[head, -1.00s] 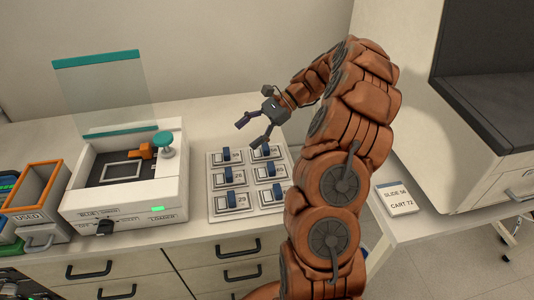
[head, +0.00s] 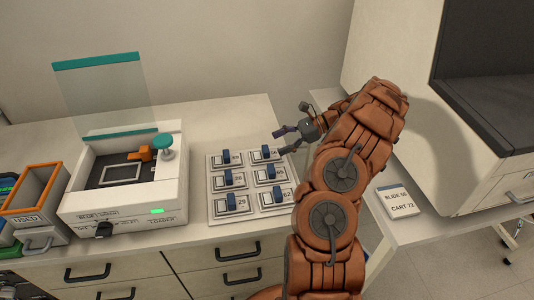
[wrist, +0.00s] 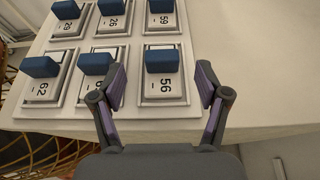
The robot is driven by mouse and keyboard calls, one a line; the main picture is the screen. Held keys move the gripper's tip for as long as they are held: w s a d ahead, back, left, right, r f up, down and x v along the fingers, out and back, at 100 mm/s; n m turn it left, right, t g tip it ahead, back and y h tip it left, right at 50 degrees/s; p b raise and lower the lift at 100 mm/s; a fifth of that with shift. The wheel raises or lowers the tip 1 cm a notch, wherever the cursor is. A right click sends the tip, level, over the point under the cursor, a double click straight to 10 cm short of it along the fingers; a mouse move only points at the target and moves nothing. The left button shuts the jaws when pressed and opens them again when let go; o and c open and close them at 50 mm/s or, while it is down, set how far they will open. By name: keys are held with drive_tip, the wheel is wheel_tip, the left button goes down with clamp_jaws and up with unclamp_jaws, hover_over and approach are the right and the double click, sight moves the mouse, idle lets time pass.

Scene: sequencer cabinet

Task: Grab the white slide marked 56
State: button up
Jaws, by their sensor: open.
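The white slide marked 56 (wrist: 164,90) has a blue grip block and sits in the slide tray (wrist: 184,101), in the corner pocket closest to my gripper. In the head view this slide (head: 270,156) is at the tray's back right. My gripper (head: 283,141) is open and empty, just beyond that corner of the tray. In the wrist view its two fingers (wrist: 162,72) appear on either side of slide 56, with no contact visible. The left finger partly covers the neighbouring slide, hiding most of its number.
Slides 59 (wrist: 161,20), 26 (wrist: 112,22), 29 (wrist: 66,27) and 62 (wrist: 44,87) stand in the same tray. A white loader (head: 125,200) with a raised clear lid and an orange-rimmed USED bin (head: 20,214) are left. A sign (head: 398,201) reads SLIDE 56, CART 72.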

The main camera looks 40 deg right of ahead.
sight(267, 149)
drive_tip(key=p+x, duration=0.2)
drive_tip(key=x, duration=0.3)
drive_tip(key=shift+p, duration=0.3)
drive_tip(key=shift+w+a+f, duration=0.15)
drive_tip(key=shift+a+f, duration=0.05)
drive_tip(key=c, duration=1.3)
